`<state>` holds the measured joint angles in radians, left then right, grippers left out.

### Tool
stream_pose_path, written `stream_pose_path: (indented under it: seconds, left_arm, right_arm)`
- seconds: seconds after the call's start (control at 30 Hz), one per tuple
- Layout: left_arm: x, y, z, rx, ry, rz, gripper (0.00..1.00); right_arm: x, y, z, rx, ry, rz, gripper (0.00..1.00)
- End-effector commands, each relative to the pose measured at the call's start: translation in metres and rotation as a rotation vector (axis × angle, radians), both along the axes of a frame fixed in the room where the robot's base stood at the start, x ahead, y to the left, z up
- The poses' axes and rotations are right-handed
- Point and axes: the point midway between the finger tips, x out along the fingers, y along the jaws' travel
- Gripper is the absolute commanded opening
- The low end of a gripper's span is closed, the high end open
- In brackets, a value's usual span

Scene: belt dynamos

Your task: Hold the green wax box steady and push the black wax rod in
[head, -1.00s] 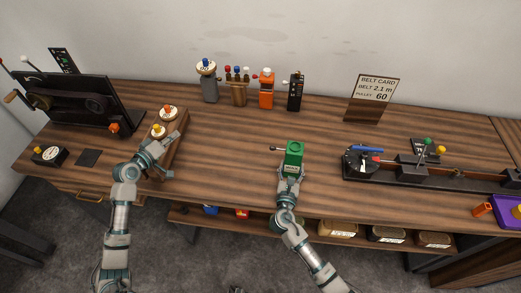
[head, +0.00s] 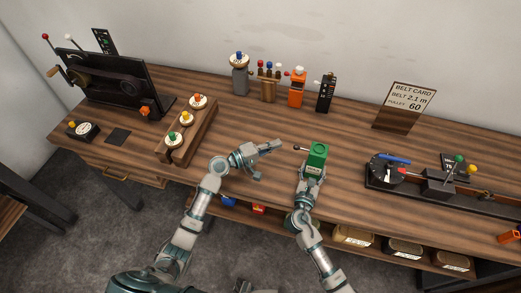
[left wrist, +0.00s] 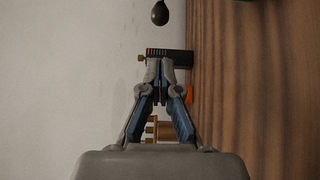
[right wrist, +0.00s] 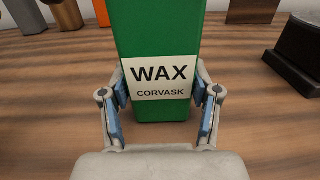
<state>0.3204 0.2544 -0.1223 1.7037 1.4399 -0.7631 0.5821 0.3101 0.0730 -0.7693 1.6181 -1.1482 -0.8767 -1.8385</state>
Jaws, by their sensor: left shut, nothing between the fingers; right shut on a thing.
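The green wax box (head: 317,155) stands upright on the bench, and its "WAX CORVASK" label faces me in the right wrist view (right wrist: 160,85). My right gripper (head: 313,171) is shut on it from the near side, one finger on each side. The black wax rod (head: 297,148) sticks out of the box's left side, ending in a dark knob. That knob also shows at the top of the left wrist view (left wrist: 160,13), just beyond the fingertips. My left gripper (head: 279,144) is shut and empty, left of the knob and apart from it.
A wooden rack (head: 190,130) with round-topped pieces lies to the left. Behind stand a grey post (head: 240,80), an orange device (head: 297,92) and a black device (head: 325,93). A dark rail with a dial (head: 387,170) is to the right. Bench behind the box is clear.

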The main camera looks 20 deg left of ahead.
Motion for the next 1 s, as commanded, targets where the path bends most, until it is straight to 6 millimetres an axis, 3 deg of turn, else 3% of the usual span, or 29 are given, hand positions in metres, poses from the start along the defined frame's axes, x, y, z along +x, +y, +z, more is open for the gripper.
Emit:
stream_pose_path:
  seconds: [0.2,0.73,1.0]
  left_arm:
    - [-0.003,-0.03,0.001,-0.001,-0.002,0.0,0.0]
    - [-0.003,-0.04,0.0,0.001,-0.001,0.001,0.0]
    - [-0.005,-0.072,0.001,0.001,-0.001,-0.001,0.0]
  right_arm:
    - [-0.001,0.0,-0.003,-0.003,0.006,-0.001,0.0]
    - [-0.001,-0.001,-0.003,-0.003,0.006,-0.003,0.0]
    - [-0.001,-0.001,-0.003,-0.004,0.005,-0.001,0.0]
